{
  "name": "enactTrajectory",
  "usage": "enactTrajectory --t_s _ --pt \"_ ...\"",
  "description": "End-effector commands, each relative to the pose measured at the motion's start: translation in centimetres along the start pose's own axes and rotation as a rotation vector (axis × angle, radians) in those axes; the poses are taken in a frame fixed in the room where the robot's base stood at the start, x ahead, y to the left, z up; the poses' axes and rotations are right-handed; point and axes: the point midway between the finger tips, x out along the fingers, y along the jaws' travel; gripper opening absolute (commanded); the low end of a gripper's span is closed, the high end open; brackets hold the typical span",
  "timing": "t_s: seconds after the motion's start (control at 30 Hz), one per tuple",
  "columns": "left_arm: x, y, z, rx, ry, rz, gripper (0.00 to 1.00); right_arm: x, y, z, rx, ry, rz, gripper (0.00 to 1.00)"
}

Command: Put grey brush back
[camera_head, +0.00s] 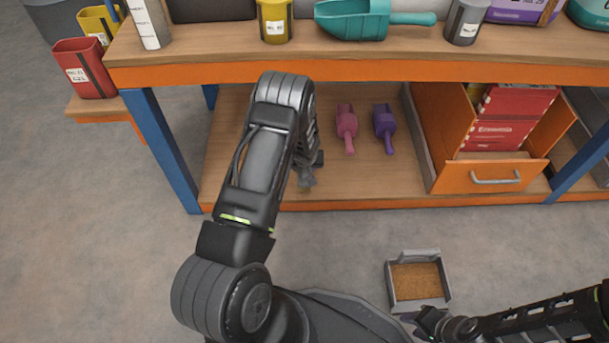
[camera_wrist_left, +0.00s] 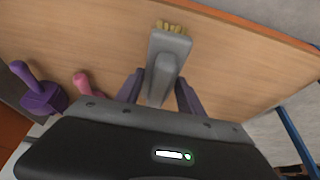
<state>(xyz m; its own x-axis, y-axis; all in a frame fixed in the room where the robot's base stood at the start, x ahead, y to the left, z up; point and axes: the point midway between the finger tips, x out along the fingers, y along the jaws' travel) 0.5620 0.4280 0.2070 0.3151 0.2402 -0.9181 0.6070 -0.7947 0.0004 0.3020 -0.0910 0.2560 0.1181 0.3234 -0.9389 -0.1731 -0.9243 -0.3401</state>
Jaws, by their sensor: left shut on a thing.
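The grey brush (camera_wrist_left: 168,58) with short yellowish bristles is between the fingers of my left gripper (camera_wrist_left: 160,82) in the left wrist view. That gripper is shut on its grey handle, and the bristles point away from me over the wooden lower shelf (camera_head: 243,150). In the head view my left gripper (camera_head: 307,176) is low over the left part of this shelf, mostly hidden by my arm. I cannot tell whether the brush touches the shelf. My right gripper (camera_head: 430,321) is at the near edge of a grey pan (camera_head: 392,290); its finger opening is unclear.
A pink scoop (camera_head: 347,128) and a purple scoop (camera_head: 384,127) lie on the lower shelf, right of my left gripper. An open orange drawer (camera_head: 482,178) stands further right. A blue leg (camera_head: 165,150) bounds the left end. The upper worktop (camera_head: 210,42) overhangs the shelf.

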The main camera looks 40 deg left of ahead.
Motion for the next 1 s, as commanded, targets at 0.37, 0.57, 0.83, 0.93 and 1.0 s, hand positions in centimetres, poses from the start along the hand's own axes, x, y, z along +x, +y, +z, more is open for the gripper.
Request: enactTrajectory --t_s 0.37,0.57,0.83,0.93,1.0 --pt "2.1 0.0 0.9 0.002 0.000 0.000 0.00 1.2 0.4 -0.1 0.000 0.004 0.000 0.36" --pt "3.4 0.0 1.4 0.000 0.002 0.001 0.00 1.7 0.5 -0.1 0.001 0.008 0.000 0.36" --pt "3.5 0.0 1.4 0.000 0.002 0.001 0.00 1.8 0.5 -0.2 0.000 0.009 0.000 0.36" --pt "3.7 0.0 1.5 0.000 0.002 0.000 0.00 2.2 0.6 -0.2 0.000 0.010 0.000 0.36" --pt "3.5 0.0 1.5 0.000 0.001 0.000 0.50 2.0 0.6 -0.2 0.001 0.010 0.000 0.36"
